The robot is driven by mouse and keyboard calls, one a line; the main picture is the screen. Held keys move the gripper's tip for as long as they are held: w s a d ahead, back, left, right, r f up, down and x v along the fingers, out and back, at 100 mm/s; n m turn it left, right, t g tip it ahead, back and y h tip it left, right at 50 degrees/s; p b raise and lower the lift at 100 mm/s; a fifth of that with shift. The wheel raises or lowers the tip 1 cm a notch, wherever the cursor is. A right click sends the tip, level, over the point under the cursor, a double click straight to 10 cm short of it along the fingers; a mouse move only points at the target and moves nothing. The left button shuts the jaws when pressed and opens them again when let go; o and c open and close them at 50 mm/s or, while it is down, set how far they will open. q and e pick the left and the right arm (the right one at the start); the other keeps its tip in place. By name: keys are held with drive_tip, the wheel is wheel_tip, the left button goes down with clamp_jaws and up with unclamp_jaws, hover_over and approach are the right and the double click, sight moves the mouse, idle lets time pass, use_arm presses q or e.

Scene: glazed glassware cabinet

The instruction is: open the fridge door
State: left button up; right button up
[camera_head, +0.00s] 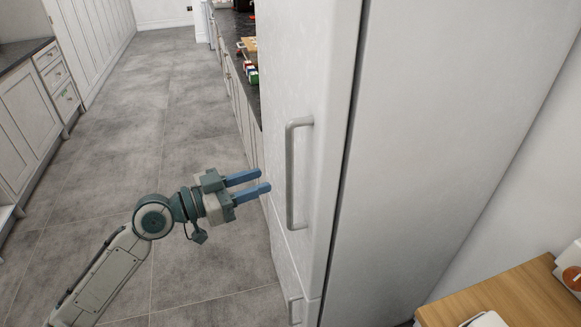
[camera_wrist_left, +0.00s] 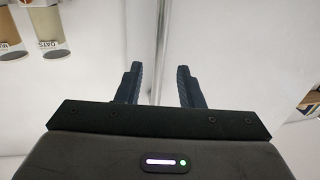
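The white fridge door (camera_head: 325,60) stands upright at the centre of the head view, with a dark narrow seam between it and the fridge body (camera_head: 440,130). It looks shut. A long vertical grey handle (camera_head: 290,175) is fixed to the door's front. My left gripper (camera_head: 264,180) is in front of the door, left of the handle in the picture, its blue fingers pointing toward it. The fingers are apart with nothing between them, and no contact with the handle is visible. In the left wrist view the fingers (camera_wrist_left: 158,85) are also spread before a pale surface. My right gripper is not in view.
A second, lower handle (camera_head: 294,308) shows below the door. A counter with small items (camera_head: 249,68) runs behind the fridge. A wooden table (camera_head: 500,300) stands at the lower right. Grey tiled floor (camera_head: 150,100) is open on the left. Labelled jars (camera_wrist_left: 48,30) show in the wrist view.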

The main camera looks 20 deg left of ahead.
use_arm(q)
drive_tip(key=p+x, duration=0.3)
drive_tip(key=x, duration=0.5)
drive_tip(key=shift+w+d+p, duration=0.15)
drive_tip(key=shift+p, duration=0.15)
drive_tip(key=shift+c, duration=0.4)
clamp_jaws()
